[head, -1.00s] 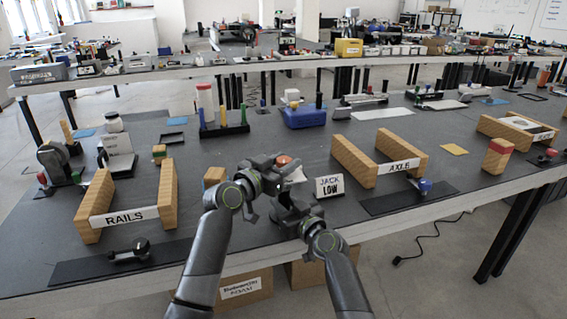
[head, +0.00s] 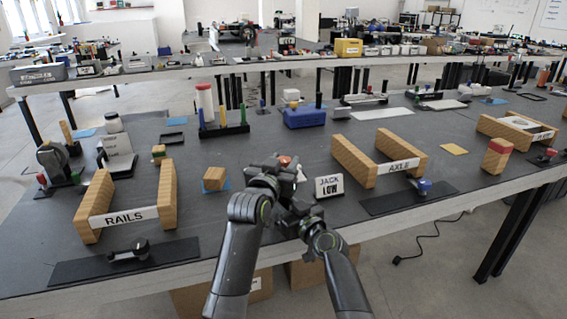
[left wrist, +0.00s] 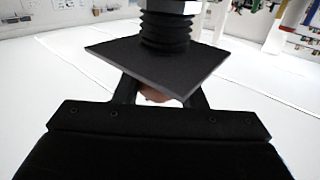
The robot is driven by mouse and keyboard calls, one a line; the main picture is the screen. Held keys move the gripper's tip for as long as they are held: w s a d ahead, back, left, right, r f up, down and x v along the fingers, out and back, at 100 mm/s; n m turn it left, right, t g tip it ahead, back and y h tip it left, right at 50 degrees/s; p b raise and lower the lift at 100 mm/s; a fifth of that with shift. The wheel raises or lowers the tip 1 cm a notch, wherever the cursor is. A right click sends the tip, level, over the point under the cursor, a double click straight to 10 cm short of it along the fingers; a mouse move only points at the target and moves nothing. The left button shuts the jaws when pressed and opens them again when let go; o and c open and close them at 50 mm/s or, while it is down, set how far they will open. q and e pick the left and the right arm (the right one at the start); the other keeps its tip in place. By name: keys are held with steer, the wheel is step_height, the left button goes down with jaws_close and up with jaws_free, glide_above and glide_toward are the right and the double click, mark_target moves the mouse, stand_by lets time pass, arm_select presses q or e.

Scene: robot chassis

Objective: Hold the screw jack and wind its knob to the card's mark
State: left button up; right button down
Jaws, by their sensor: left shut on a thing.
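The screw jack (head: 301,207) stands near the table's front edge and is dark and mostly hidden behind my arms. A white card (head: 329,186) beside the jack reads JACK LOW.
Wooden rails (head: 94,205) and a RAILS card stand at left, with a wooden block (head: 214,178) nearer the jack. The AXLE blocks (head: 352,160) stand to the right. A blue box (head: 304,117) and colored posts are behind.

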mark_target(283, 159)
arm_select(q)
steer(key=shift+f, duration=0.15)
steer(key=o, duration=1)
steer(key=shift+r, duration=0.2)
step_height(283, 159, up, 10)
steer(key=shift+f, duration=0.1)
arm_select(e)
steer(key=c, duration=1)
jaws_free()
steer(key=shift+c, duration=0.2)
steer(key=shift+o, duration=0.5)
steer(key=o, duration=0.4)
